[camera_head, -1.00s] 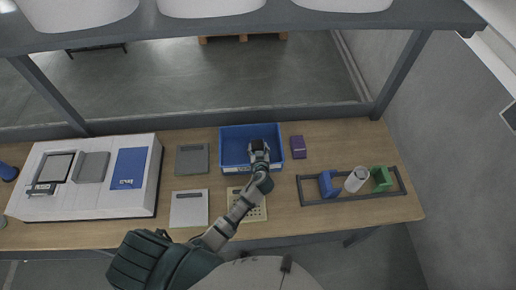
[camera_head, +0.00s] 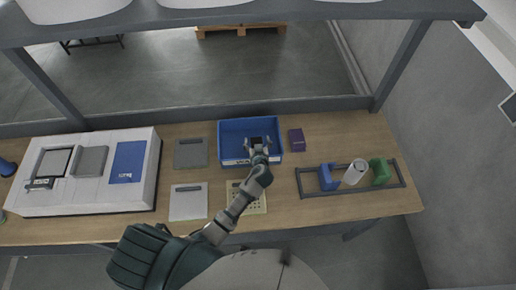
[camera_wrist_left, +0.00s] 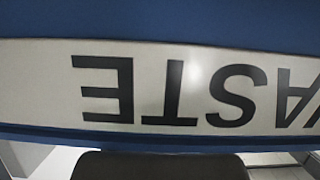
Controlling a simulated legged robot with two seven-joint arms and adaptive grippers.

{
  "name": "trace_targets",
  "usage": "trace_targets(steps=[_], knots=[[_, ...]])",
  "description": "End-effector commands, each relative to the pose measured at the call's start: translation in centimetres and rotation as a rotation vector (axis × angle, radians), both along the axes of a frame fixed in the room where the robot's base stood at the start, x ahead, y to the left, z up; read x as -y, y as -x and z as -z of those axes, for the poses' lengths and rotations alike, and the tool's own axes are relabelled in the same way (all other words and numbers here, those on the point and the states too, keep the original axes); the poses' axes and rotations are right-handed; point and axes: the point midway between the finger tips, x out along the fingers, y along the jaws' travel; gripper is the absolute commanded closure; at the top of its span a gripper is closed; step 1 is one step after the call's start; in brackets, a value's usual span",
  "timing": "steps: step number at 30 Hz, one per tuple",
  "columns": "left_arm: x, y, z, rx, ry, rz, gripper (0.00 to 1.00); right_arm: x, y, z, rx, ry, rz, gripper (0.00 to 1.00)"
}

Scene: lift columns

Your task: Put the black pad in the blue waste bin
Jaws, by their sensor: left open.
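The blue waste bin (camera_head: 232,127) stands at the back of the table, a white label on its front wall. Its wall and upside-down "WASTE" label (camera_wrist_left: 170,90) fill most of the left wrist view. My left gripper (camera_head: 257,146) reaches over the bin's front wall, its fingers spread open. A small black shape, seemingly the black pad (camera_head: 256,140), shows at the fingertips within the bin's outline. Whether it rests on the bin floor or touches a finger I cannot tell. A dark rounded shape (camera_wrist_left: 160,166) at the bottom of the wrist view is unclear. My right gripper is out of view.
A purple box (camera_head: 297,139) lies right of the bin. A dark rack (camera_head: 307,195) holds a blue block, a white cylinder and a green block. Grey pads (camera_head: 190,153) and a white unit (camera_head: 60,195) lie left. A perforated plate (camera_head: 259,207) lies under my arm.

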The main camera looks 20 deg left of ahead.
Motion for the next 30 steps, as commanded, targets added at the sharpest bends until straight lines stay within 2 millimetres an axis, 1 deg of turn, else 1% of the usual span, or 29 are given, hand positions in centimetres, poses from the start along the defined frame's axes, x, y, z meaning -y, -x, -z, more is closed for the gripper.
trace_targets(steps=[1,2,3,5,12,15,18,21,30], knots=[[0.0,0.5,0.3,-0.024,-0.002,0.0,0.2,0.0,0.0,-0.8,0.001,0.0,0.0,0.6],[0.0,0.6,-0.1,-0.024,-0.002,0.0,0.2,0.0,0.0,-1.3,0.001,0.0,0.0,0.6],[0.5,1.4,0.0,-0.023,0.002,0.002,0.2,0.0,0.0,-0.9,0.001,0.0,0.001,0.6],[1.1,2.6,-0.4,-0.021,0.005,0.001,0.2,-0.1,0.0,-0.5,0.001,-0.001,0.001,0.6],[3.3,7.3,-3.0,-0.013,0.002,0.0,0.2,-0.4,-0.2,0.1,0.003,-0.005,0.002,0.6],[4.0,8.7,-3.7,-0.013,0.001,0.0,0.2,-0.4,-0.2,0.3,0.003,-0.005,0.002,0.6],[4.5,9.7,-4.3,-0.011,-0.001,0.0,0.2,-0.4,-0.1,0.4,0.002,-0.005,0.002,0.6],[4.7,10.2,-4.6,-0.011,-0.001,-0.001,0.2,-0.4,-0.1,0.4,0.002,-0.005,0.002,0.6],[4.7,10.4,-4.8,-0.009,-0.003,-0.001,0.2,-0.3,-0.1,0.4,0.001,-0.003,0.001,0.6]])
